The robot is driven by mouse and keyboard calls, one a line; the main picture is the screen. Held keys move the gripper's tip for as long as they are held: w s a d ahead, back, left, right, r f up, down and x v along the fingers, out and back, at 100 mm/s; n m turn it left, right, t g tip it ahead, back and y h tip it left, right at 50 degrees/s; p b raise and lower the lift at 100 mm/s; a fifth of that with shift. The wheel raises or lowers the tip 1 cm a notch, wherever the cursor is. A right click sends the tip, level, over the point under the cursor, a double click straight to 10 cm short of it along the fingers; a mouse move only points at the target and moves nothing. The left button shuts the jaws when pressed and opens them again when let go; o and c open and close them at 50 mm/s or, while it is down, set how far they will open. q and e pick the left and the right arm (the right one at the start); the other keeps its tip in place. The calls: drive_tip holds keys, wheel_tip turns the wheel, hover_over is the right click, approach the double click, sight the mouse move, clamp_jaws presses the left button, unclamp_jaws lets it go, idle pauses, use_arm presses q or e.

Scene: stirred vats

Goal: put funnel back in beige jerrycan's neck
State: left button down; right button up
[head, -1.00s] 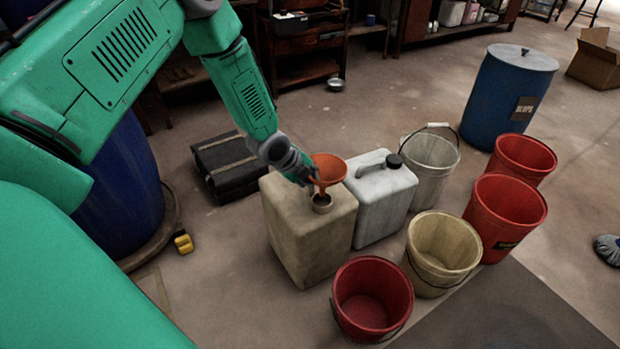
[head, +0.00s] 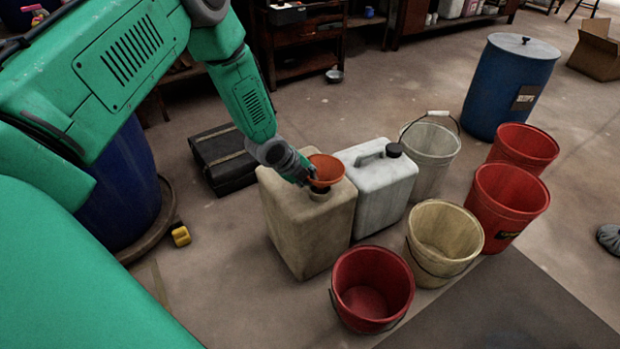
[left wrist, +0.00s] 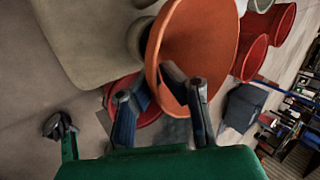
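The orange funnel (head: 327,170) is upright over the neck (head: 320,194) of the beige jerrycan (head: 306,235). Its cone sits right at the neck and its spout is out of sight, apparently inside the opening. My left gripper (head: 304,178) is shut on the funnel's rim from the left. In the left wrist view the funnel (left wrist: 205,40) shows its wide mouth, with one finger inside the rim and the other outside. The beige jerrycan (left wrist: 85,40) fills the upper left there.
A white jerrycan (head: 384,195) with a black cap stands close on the right. Several buckets stand around, including a red one (head: 372,318) in front and a beige one (head: 447,270). A black case (head: 225,160) lies behind left. A blue barrel (head: 508,90) stands farther back.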

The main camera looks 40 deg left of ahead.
use_arm(q)
drive_tip(key=shift+w+a+f, duration=0.1)
drive_tip(key=shift+a, duration=0.15)
drive_tip(key=shift+w+d, duration=0.15)
drive_tip(key=shift+w, duration=0.05)
drive_tip(key=shift+f, duration=0.1)
idle(0.4)
drive_tip(key=c, duration=1.6)
unclamp_jaws()
drive_tip(key=shift+c, duration=0.2)
drive_tip(key=v, duration=0.8)
